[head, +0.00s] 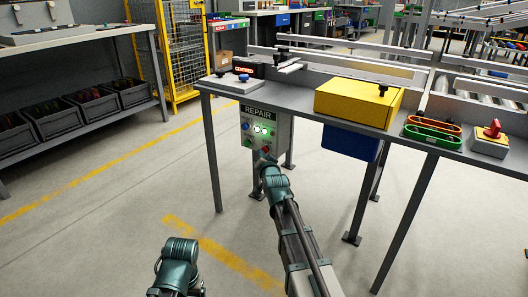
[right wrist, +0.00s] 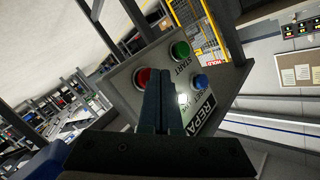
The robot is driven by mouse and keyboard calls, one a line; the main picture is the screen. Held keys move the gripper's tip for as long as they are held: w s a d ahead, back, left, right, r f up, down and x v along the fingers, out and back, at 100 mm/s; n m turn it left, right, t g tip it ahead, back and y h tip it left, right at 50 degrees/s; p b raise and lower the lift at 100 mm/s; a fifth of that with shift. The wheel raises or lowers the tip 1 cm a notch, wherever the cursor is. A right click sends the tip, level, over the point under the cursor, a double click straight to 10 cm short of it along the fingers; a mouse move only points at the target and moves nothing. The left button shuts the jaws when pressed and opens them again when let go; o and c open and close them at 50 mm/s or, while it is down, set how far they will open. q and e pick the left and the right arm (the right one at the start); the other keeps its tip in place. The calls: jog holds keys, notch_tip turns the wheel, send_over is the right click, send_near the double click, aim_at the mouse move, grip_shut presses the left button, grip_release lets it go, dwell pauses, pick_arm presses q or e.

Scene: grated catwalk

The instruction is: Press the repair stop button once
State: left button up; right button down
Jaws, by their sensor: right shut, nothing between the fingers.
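The grey repair box (head: 284,128) hangs under the table edge, with a black REPAIR sign on top. In the right wrist view its face shows a red button (right wrist: 142,78), a green button (right wrist: 180,48) marked START, a blue button (right wrist: 200,82) and a lit white lamp (right wrist: 182,99). Any label of the red button is hidden. My right gripper (head: 264,157) is shut and empty, in front of the box's lower part. In the wrist view its fingers (right wrist: 158,80) overlap the red button's right edge; I cannot tell whether they touch it.
The grey table (head: 300,107) carries a yellow box (head: 350,103), green and orange trays (head: 432,132) and a red switch on a grey box (head: 490,139). A blue bin (head: 350,143) hangs right of the repair box. Table legs stand nearby; floor at left is clear.

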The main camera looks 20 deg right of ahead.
jog(key=shift+w+d, duration=0.55)
jog(key=shift+d, duration=0.05)
dwell(1.1)
jog(key=shift+s, duration=0.1)
jog(key=shift+s+a, duration=0.7)
jog(key=shift+a, duration=0.25)
jog(key=shift+s+a, duration=0.8)
jog(key=shift+a, duration=0.2)
jog(key=shift+s+a, duration=0.75)
jog(key=shift+a, duration=0.25)
